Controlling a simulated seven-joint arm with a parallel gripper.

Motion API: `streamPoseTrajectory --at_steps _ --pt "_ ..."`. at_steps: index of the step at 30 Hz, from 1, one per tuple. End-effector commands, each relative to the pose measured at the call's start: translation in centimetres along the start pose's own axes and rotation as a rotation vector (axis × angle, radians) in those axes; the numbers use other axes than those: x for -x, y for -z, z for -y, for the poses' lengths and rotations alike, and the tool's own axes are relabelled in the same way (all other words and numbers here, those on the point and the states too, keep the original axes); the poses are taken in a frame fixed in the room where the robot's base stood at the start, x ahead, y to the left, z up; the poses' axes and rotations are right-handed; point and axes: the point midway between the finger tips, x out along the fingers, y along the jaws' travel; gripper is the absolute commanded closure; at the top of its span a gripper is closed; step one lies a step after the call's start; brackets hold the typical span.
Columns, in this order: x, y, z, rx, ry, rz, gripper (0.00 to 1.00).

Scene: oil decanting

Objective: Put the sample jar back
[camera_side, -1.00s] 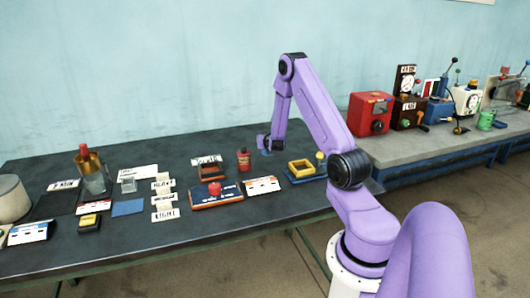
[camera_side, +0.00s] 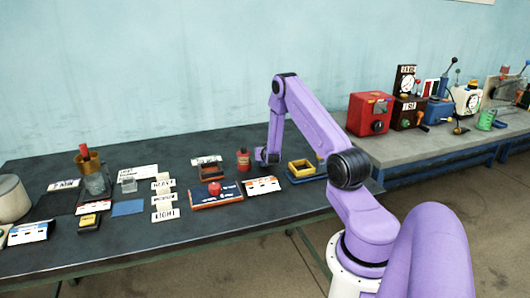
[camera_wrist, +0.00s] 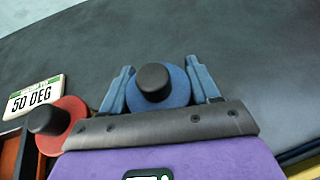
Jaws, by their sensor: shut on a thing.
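My gripper (camera_wrist: 160,88) is shut on a round blue jar (camera_wrist: 172,97) with a black cap, seen from above in the wrist view, with one blue finger on each side. In the side view my gripper (camera_side: 262,157) is low over the dark bench, just right of a red jar (camera_side: 243,161). The held jar is mostly hidden there, and I cannot tell whether its base touches the bench. The red jar also has a black cap and shows at the left of the wrist view (camera_wrist: 62,122), apart from the held jar.
A "50 DEG" label (camera_wrist: 36,95) lies beyond the red jar. A yellow-framed blue device (camera_side: 302,169) stands right of my gripper. A glass vessel with a brass top (camera_side: 88,163) stands at the far left. The dark bench (camera_wrist: 250,60) ahead is bare.

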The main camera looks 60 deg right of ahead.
Motion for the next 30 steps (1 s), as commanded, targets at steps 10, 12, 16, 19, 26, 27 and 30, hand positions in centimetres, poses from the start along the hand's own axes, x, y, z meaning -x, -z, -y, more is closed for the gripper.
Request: streamPoseTrajectory --at_steps 10,12,16,19,26,27,30 --pt "-0.1 0.3 0.0 0.000 0.000 0.000 0.14" --pt "-0.1 0.3 0.0 0.000 0.000 0.000 0.14" --pt "-0.1 0.2 0.0 0.000 0.000 0.000 0.14" --pt "0.1 -0.1 0.0 0.000 0.000 0.000 0.14" --pt "2.7 0.0 -0.1 0.002 -0.001 -0.001 0.14" --pt "3.4 0.0 0.0 0.002 -0.002 -0.002 0.14" --pt "5.0 0.0 -0.1 0.001 -0.002 -0.002 0.14"
